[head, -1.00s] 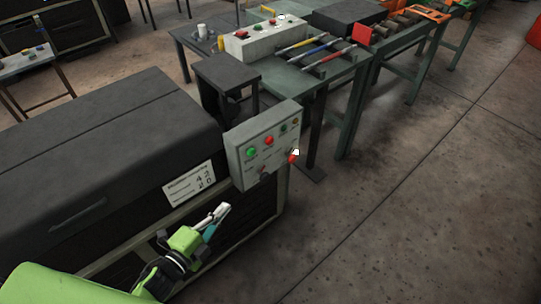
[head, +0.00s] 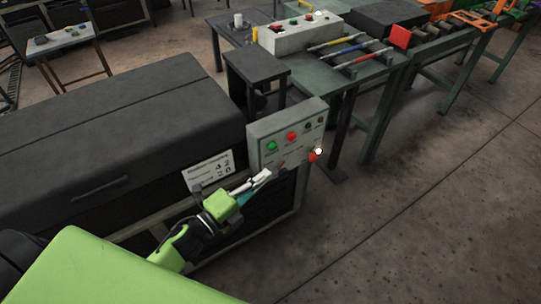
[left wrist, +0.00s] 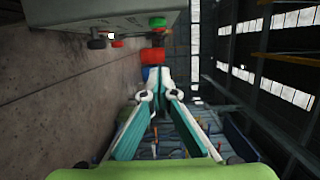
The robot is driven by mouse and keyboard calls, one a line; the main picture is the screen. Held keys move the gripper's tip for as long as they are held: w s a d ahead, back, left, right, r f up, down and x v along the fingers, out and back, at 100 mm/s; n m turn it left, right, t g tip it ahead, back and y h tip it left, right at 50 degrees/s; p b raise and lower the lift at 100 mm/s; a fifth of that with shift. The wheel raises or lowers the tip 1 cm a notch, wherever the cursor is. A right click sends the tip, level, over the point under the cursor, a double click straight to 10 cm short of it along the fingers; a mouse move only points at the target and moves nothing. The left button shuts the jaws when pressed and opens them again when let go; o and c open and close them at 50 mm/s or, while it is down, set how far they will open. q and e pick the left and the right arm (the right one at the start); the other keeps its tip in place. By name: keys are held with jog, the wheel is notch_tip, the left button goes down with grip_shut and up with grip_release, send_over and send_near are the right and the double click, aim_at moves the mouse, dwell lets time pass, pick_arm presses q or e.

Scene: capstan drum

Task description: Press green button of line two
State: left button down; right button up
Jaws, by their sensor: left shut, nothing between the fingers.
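A grey control panel (head: 258,160) is mounted at the right end of the dark machine. It carries a green button (head: 272,146) at its upper left, a red button (head: 292,137) beside it, and small dark and amber controls further right. I cannot read a line number on it. My left gripper (head: 266,175) is shut and empty, its tips just in front of the panel's lower edge, below the green button. In the left wrist view, the gripper (left wrist: 156,93) points past the panel (left wrist: 90,14), which lies at upper left with its controls sticking out.
A red knob (head: 314,155) sticks out at the panel's lower right. A white control box (head: 300,36) with buttons stands on the green bench behind. The dark machine (head: 100,140) fills the left. The floor (head: 420,220) to the right is clear.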

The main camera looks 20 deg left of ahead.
aim_at(270, 156)
pick_arm(q)
jog(key=shift+w+a+b, duration=0.15)
jog(key=shift+w+b, duration=0.15)
jog(key=shift+w, duration=1.75)
jog(key=shift+w+a+b, duration=0.15)
jog(key=shift+w+b, duration=0.15)
jog(key=shift+w, duration=1.75)
